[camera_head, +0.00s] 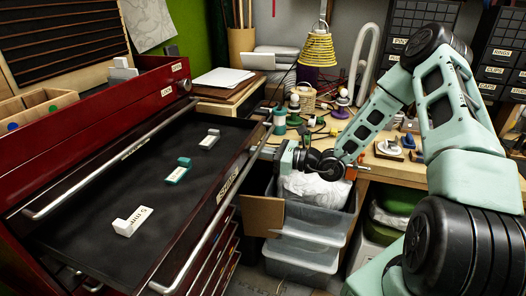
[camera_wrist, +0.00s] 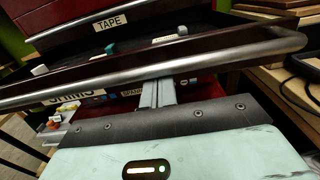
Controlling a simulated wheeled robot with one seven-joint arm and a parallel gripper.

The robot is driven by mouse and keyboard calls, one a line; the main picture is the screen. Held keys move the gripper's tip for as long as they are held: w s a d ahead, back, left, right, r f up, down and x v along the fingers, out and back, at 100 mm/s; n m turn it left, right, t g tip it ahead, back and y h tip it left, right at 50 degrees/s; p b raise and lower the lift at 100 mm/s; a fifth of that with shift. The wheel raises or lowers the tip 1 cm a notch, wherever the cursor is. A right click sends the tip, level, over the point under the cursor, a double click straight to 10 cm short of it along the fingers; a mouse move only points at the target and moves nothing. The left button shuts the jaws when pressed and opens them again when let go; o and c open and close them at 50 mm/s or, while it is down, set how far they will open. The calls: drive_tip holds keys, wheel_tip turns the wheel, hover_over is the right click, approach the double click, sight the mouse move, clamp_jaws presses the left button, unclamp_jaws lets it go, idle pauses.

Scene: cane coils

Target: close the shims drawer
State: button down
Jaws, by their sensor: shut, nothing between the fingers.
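The shims drawer (camera_head: 170,240) stands pulled out of the red tool cabinet (camera_head: 155,90) in the head view. Its dark tray holds a white block, a teal block and another pale block. The SHIMS label (camera_head: 227,184) is on its front, below a long silver handle bar (camera_head: 215,205). In the wrist view the handle bar (camera_wrist: 220,60) crosses the picture, with the SHIMS label (camera_wrist: 80,96) under it. My gripper (camera_wrist: 157,92) is shut and empty, its fingers pointing at the drawer front just below the bar. I cannot tell whether they touch it.
The drawer above has a TAPE label (camera_head: 133,149) and its own handle bar. More drawers are below the shims drawer.

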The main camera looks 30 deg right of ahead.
sight(179, 141)
drive_tip(key=b+x, duration=0.6)
drive_tip(key=x, duration=2)
drive_tip(key=shift+w+a, duration=0.55)
drive_tip(key=shift+w, duration=0.1)
drive_tip(key=shift+a+r, duration=0.1)
drive_tip(key=shift+r, duration=0.25)
